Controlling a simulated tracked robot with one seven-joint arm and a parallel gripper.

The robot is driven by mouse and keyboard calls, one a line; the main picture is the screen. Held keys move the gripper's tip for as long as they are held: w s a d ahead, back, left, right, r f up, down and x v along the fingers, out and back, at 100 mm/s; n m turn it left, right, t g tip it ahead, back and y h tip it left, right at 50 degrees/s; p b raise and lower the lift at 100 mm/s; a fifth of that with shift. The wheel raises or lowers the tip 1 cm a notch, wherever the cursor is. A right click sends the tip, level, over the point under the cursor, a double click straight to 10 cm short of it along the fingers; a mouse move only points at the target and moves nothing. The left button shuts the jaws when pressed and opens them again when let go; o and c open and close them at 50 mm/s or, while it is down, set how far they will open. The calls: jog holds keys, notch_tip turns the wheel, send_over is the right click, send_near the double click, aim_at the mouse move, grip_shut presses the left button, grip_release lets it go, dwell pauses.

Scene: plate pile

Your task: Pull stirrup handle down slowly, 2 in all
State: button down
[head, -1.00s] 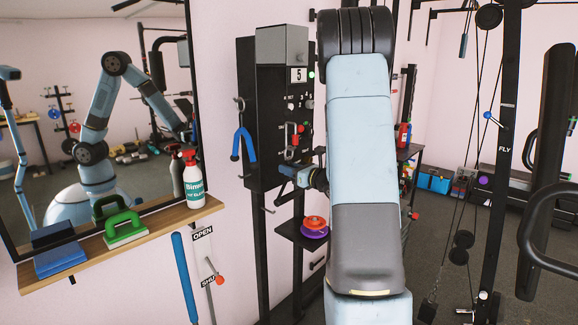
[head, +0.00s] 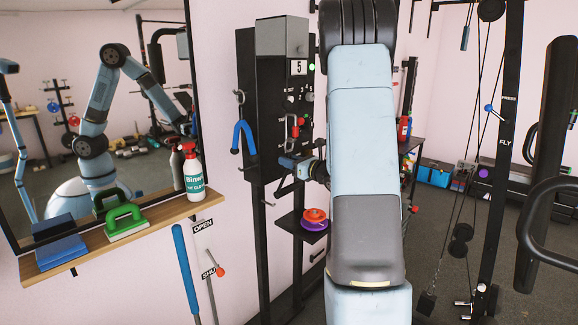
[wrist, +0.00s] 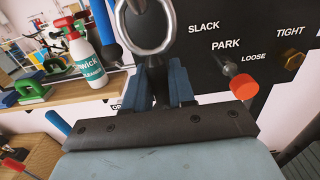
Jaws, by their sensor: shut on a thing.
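My gripper (head: 299,165) is at the front of the black cable tower (head: 270,120), below its panel. In the wrist view my gripper's blue fingers (wrist: 158,88) are closed on a dark piece below a silver ring (wrist: 145,30); I take this piece to be the stirrup handle (wrist: 153,62). Most of its shape is hidden by the fingers and cut off by the top edge. In the head view my forearm hides part of the tower and the wrist. A blue handle (head: 244,138) hangs on a hook at the tower's left side, apart from my gripper.
The tower's display (head: 299,67) reads 5. In the wrist view a red knob (wrist: 243,87) sits near the PARK and LOOSE labels. A small shelf (head: 290,222) holds orange and purple discs. A wooden ledge (head: 175,208) with a spray bottle (head: 193,172) is at left.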

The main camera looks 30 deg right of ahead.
aim_at(289, 139)
jog(key=shift+r, duration=0.35)
jog(key=shift+r, duration=1.15)
jog(key=shift+r, duration=1.1)
jog(key=shift+r, duration=1.3)
